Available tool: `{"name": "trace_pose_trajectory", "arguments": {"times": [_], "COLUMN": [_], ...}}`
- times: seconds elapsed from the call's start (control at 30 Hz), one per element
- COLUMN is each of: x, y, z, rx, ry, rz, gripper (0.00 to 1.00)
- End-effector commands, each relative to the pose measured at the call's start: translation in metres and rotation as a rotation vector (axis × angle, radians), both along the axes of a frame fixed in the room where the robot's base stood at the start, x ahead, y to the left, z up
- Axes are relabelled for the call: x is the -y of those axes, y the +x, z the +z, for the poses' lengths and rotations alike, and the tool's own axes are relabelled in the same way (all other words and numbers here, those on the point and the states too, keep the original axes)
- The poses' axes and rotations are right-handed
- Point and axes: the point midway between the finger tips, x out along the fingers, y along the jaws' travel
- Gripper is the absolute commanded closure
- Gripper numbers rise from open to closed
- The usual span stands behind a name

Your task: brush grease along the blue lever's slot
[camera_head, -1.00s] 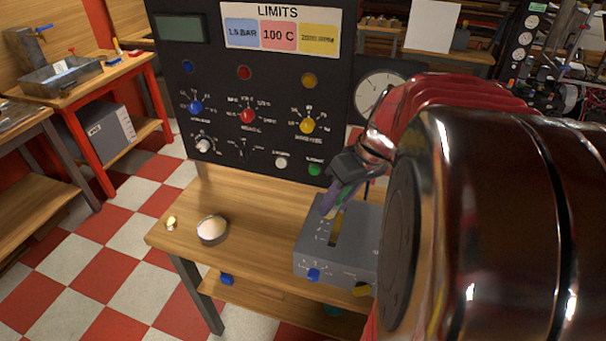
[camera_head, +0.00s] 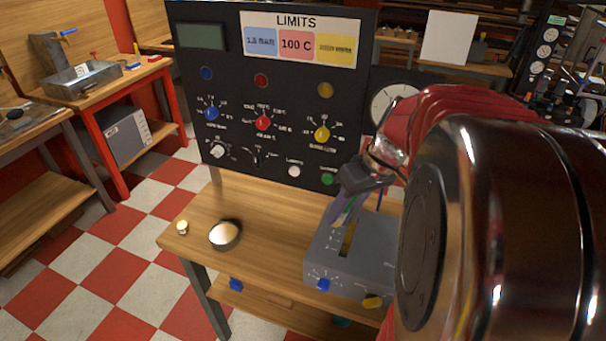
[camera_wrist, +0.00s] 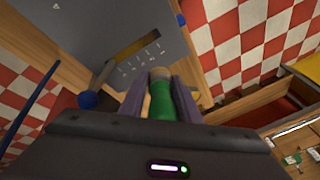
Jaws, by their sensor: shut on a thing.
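A grey box (camera_head: 330,262) with a yellowish slot (camera_head: 347,240) in its top stands on the wooden bench. In the wrist view the slot (camera_wrist: 138,45) has white marks beside it, and a grey lever with a blue ball (camera_wrist: 88,99) sits at its near end. My gripper (camera_head: 345,213) is above the box, close to the slot. It is shut on a green-handled brush (camera_wrist: 161,103) with a tan tip, seen end-on between the purple fingers. I cannot tell whether the tip touches the slot. The lever is largely hidden in the head view.
A round dish with cream-coloured contents (camera_head: 224,234) and a small yellowish item (camera_head: 182,227) stand on the bench (camera_head: 262,260) to the left. A black control panel (camera_head: 270,110) with knobs rises behind. A round gauge (camera_head: 393,103) is beside it. The bench's left part is mostly clear.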

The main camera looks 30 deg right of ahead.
Motion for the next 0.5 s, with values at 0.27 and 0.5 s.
{"name": "trace_pose_trajectory", "arguments": {"times": [0.27,0.5], "x": [-0.031,-0.075], "y": [0.061,0.118], "z": [-0.025,-0.053], "rx": [-0.007,-0.007], "ry": [0.000,-0.001], "rz": [0.016,0.023], "gripper": [1.00,1.00]}}
